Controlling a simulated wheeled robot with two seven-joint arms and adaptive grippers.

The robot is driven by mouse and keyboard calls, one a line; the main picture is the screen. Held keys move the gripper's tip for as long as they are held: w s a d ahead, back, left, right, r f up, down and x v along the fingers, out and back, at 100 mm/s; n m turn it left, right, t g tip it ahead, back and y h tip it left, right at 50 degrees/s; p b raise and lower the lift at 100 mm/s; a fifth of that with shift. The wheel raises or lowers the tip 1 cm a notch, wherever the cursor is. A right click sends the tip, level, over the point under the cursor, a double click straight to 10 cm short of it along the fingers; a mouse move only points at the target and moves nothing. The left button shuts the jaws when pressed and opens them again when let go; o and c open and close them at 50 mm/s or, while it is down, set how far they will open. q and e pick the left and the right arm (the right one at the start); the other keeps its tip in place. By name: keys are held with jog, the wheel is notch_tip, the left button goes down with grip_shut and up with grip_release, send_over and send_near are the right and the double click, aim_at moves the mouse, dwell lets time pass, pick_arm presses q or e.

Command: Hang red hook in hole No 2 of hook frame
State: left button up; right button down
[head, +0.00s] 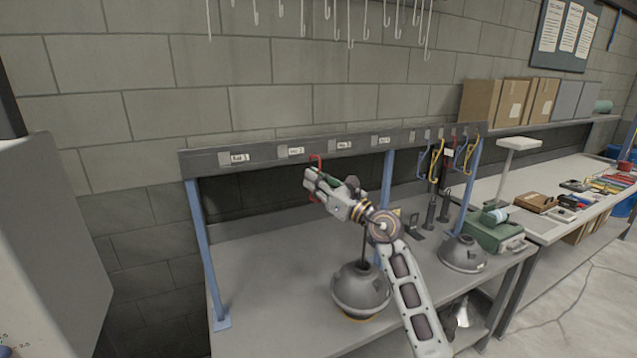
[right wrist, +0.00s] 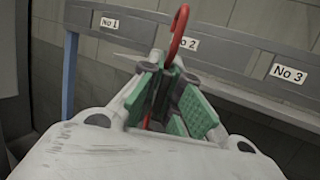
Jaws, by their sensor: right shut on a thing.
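The hook frame (head: 266,157) is a grey bar on blue posts above the bench, with numbered white labels. Label No 2 (head: 296,151) also shows in the right wrist view (right wrist: 188,43). My right gripper (head: 312,183) is shut on the red hook (head: 317,160), in front of the bar between labels No 2 and No 3. In the right wrist view, the hook (right wrist: 179,30) stands roughly upright between the green finger pads (right wrist: 170,100), its curved top beside label No 2. I cannot tell whether the hook touches the bar. Hole No 2 is not clearly visible. My left gripper is out of view.
A grey hood (head: 360,290) stands on the bench (head: 275,270) below my right arm. Another hood (head: 463,254) and a green case (head: 495,232) are to the right. Blue and yellow hooks (head: 435,163) hang at the bar's right end. The bench's left part is clear.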

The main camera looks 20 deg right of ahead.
jog(key=w+a, duration=0.1)
jog(key=w, duration=0.2)
jog(key=w+a+b, duration=0.1)
jog(key=w, duration=0.1)
jog(key=shift+w+a+f, duration=0.1)
jog(key=shift+w+a, duration=0.05)
jog(key=shift+a, duration=0.15)
dwell(0.6)
jog(key=shift+w+a, duration=0.15)
jog(key=shift+w, duration=0.15)
dwell(0.5)
jog(key=shift+w+a, duration=0.35)
jog(key=shift+w, duration=0.2)
jog(key=shift+w+a, duration=0.3)
jog(key=shift+w, duration=0.25)
dwell(0.9)
jog(key=shift+w+r+p, duration=0.1)
jog(key=shift+r+p, duration=0.2)
jog(key=shift+r, duration=0.05)
jog(key=shift+w, duration=0.1)
jog(key=shift+w+a+f, duration=0.2)
jog(key=shift+w+a, duration=0.55)
jog(key=shift+w, duration=0.15)
